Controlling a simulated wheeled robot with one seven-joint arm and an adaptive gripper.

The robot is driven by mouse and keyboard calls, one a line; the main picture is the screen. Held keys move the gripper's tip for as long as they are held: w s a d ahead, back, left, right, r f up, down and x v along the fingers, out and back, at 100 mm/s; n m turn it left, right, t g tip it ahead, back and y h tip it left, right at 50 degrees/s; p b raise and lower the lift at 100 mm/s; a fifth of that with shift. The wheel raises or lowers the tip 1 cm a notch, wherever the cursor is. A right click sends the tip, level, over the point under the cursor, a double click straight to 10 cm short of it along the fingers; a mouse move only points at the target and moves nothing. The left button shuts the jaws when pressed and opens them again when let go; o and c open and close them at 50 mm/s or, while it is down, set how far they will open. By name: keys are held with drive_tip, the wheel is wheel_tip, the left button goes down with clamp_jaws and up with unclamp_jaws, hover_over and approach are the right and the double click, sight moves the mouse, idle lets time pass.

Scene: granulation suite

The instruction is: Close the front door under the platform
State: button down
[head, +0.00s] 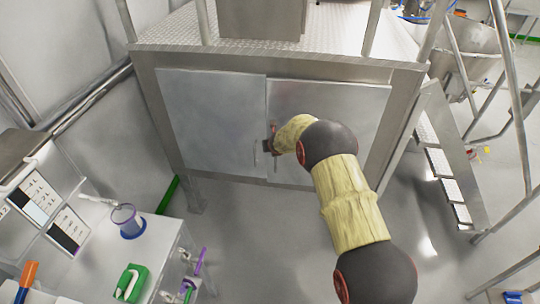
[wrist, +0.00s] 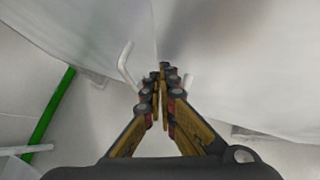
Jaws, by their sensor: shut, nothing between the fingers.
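Under the platform (head: 300,62) are two grey doors side by side, the left door (head: 210,115) and the right door (head: 345,110). Both look flush or nearly so; I cannot tell whether either stands slightly ajar. The right door's handle (wrist: 188,82) is partly behind my fingers. My gripper (head: 270,146) is shut and empty at the seam between the handles. Its fingertips (wrist: 165,72) are close to the door faces; contact is unclear.
At lower left is a bench (head: 105,245) with a blue-rimmed cup (head: 127,220) and a green item (head: 130,283). Metal steps (head: 447,170) with railings stand on the right. Floor (head: 250,240) in front of the doors is clear.

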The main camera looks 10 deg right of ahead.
drive_tip(key=w, duration=0.1)
drive_tip(key=w+m+h, duration=0.1)
drive_tip(key=w, duration=0.1)
drive_tip(key=shift+d+r+m, duration=0.25)
drive_tip(key=shift+d+m, duration=0.05)
drive_tip(key=shift+d, duration=0.1)
